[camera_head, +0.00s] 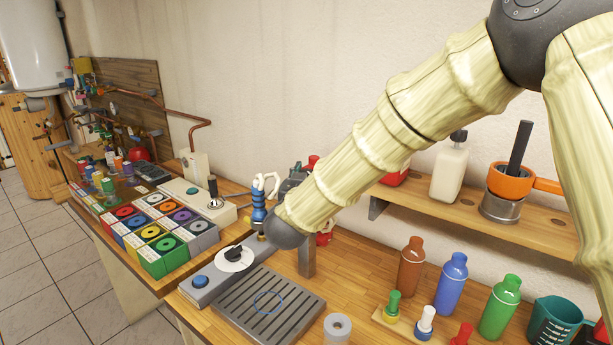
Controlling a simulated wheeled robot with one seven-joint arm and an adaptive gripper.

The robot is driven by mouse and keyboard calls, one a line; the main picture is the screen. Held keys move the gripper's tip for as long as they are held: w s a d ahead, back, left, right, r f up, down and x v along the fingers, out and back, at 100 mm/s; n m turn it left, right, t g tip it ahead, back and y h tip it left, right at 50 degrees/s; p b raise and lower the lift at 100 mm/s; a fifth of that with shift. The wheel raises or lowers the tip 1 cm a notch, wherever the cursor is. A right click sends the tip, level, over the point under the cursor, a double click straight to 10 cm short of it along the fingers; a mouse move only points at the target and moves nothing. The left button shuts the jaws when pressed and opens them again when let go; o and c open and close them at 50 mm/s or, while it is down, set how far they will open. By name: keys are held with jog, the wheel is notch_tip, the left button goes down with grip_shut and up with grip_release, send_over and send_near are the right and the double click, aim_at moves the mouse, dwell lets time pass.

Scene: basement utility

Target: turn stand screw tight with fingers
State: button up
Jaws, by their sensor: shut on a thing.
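My arm comes down from the upper right and ends, as far as I see it, in a dark rounded joint (284,236) over the workbench. My gripper is hidden behind that part of the arm. A grey upright post (306,260), perhaps part of the stand, rises from the bench just right of the joint. Its upper part is covered by my arm. Dark grey parts (291,180) show above the arm's far side; I cannot tell whether they belong to the stand. I cannot make out the stand screw.
A slatted grey tray (268,304) and a dial unit (234,258) lie in front of the joint. A blue ribbed object (258,208) stands close left. A wall shelf (480,216) runs behind.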

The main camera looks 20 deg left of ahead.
jog(key=shift+r+m+h, duration=0.1)
jog(key=shift+m+h, duration=0.2)
jog(key=shift+h, duration=0.2)
jog(key=o, duration=1.1)
jog(key=shift+w, duration=0.1)
jog(key=shift+c, duration=0.2)
jog(key=s, duration=1.2)
jog(key=shift+d, duration=0.45)
